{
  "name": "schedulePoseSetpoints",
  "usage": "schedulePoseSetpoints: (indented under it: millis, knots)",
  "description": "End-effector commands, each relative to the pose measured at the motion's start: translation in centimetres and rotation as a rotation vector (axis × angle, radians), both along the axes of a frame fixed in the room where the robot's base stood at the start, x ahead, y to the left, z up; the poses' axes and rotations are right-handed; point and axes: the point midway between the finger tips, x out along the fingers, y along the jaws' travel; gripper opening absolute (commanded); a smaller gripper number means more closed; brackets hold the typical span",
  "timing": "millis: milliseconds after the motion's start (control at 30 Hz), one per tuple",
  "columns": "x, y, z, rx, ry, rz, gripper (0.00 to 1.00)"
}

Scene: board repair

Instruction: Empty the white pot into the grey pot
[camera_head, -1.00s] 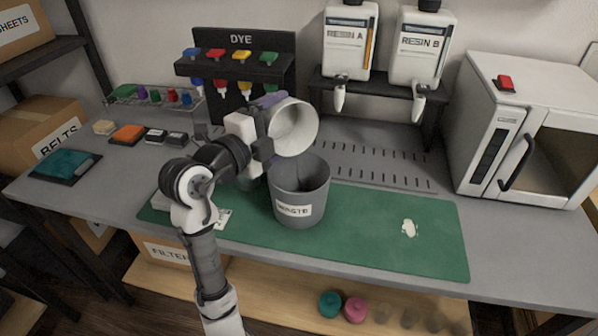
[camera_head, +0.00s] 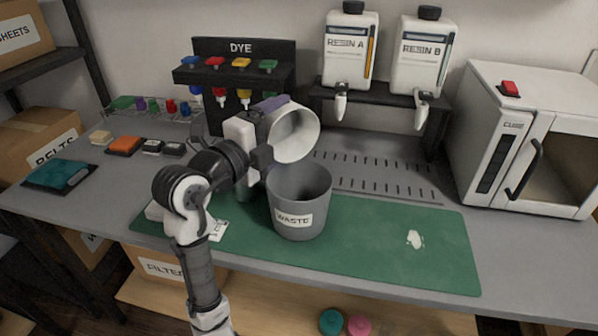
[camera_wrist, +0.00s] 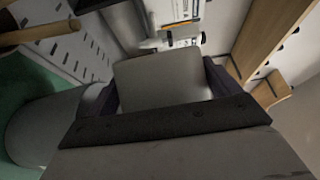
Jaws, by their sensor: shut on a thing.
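The white pot (camera_head: 293,135) is tilted on its side above the grey pot, its open mouth facing right and toward the camera. Its inside looks pale, and I cannot make out any contents or stream. My gripper (camera_head: 262,150) is shut on the white pot at its left side. In the wrist view the pot's pale wall (camera_wrist: 165,78) sits between the dark fingers. The grey pot (camera_head: 300,205), labelled WASTE, stands upright on the green mat just below. Its inside is dark and its bottom is hidden. It also shows at the left of the wrist view (camera_wrist: 40,130).
A dye rack (camera_head: 240,75), the Resin A (camera_head: 350,50) and Resin B (camera_head: 420,55) dispensers stand behind. A white oven (camera_head: 530,140) is at the right. The mat's right side is otherwise clear.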

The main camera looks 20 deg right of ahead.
Motion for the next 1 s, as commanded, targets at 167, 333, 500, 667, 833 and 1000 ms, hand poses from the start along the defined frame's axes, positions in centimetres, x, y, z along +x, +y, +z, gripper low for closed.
schedulePoseSetpoints:
  millis: [167,333,500,667,833,1000]
  knots:
    - [0.7,0.1,0.6,-0.029,0.152,-0.001,0.59]
    - [1.4,0.3,-0.6,-0.04,0.202,0.0,0.59]
    - [2.1,0.4,-0.7,-0.048,0.25,0.0,0.59]
    - [3.1,0.6,-0.2,-0.069,0.358,0.0,0.59]
    - [3.6,0.7,0.6,-0.096,0.499,0.0,0.59]
    - [4.0,0.8,0.5,-0.127,0.659,0.001,0.59]
